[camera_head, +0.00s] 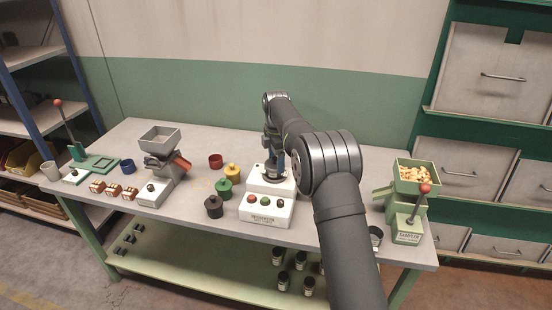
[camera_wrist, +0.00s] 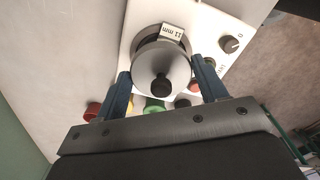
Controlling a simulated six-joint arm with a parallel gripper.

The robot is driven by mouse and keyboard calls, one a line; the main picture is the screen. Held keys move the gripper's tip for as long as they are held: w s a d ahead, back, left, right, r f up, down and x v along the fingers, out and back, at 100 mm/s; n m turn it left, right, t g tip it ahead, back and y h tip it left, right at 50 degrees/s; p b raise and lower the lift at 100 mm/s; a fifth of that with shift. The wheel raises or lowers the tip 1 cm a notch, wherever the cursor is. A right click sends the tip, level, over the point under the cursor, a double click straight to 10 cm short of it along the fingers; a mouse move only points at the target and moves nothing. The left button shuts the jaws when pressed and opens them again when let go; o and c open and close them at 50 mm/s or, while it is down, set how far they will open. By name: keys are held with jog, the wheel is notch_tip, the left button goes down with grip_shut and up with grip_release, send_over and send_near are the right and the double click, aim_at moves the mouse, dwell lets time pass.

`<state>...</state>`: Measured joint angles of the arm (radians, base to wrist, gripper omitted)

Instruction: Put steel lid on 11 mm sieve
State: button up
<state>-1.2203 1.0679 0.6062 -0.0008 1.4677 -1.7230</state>
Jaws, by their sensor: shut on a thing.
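The steel lid (camera_wrist: 158,64), a grey dome with a black knob, sits between the two blue fingers of my gripper (camera_wrist: 161,68) in the wrist view. My gripper is shut on the lid. The 11 mm sieve (camera_wrist: 172,33) shows by its label and a bit of dark rim just past the lid's edge; the lid hides most of it. The lid is over the sieve, but I cannot tell whether they touch. In the head view, my gripper (camera_head: 275,160) is above the white shaker machine (camera_head: 267,210), and my arm partly covers that spot.
A grey hopper (camera_head: 160,138) is further left. A green hopper full of nuts (camera_head: 418,174) stands at the right end of the bench (camera_head: 340,243).

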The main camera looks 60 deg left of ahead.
dwell(0.4)
jog(key=o, duration=1.3)
jog(key=shift+c, duration=0.2)
jog(key=shift+r, duration=3.45)
jog(key=shift+f, duration=0.1)
jog(key=shift+f, duration=3.15)
